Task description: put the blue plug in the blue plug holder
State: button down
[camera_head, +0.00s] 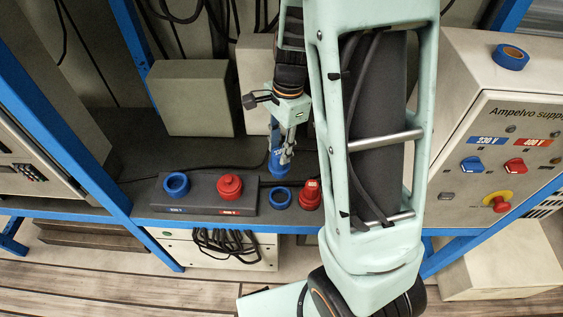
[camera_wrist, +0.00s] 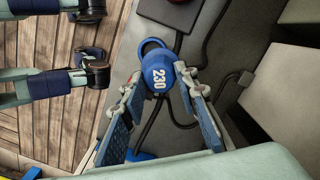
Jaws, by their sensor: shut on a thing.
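The blue plug, marked 230, is held between the fingers of my gripper (camera_head: 284,148); the plug shows in the wrist view (camera_wrist: 157,77) and below the fingers in the head view (camera_head: 277,166). The gripper (camera_wrist: 158,82) is shut on it, above the shelf. The dark plug holder block (camera_head: 205,195) lies to the left. Its left seat is an empty blue ring (camera_head: 176,184) over a blue label; a red plug (camera_head: 230,187) sits in its right seat. Whether the held plug touches the shelf is unclear.
Another blue ring (camera_head: 280,197) stands right of the block; a red plug (camera_head: 310,195) is beside it. A grey box (camera_head: 193,97) stands behind. Black cables cross the shelf (camera_head: 135,180).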

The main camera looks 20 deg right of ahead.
aim_at(281, 171)
jog(key=f+m, duration=0.1)
jog(key=s+m, duration=0.1)
jog(key=m, duration=0.1)
jog(key=s+f+m, duration=0.1)
jog(key=m, duration=0.1)
jog(key=shift+s+a+f+t, duration=0.1)
jog(key=shift+a+f+t, duration=0.05)
jog(key=shift+f+t, duration=0.15)
notch_tip(281, 171, down, 4)
jog(key=b, duration=0.4)
jog(key=shift+f+b, duration=0.15)
jog(key=shift+b, duration=0.2)
jog(key=shift+f+b, duration=0.35)
jog(key=shift+f, duration=0.25)
jog(key=shift+p, duration=0.45)
jog(key=shift+f+b, duration=0.85)
jog(key=shift+f, duration=0.6)
dwell(0.7)
jog(key=c, duration=1.4)
grip_release()
jog(key=shift+c, duration=0.2)
jog(key=shift+o, duration=0.6)
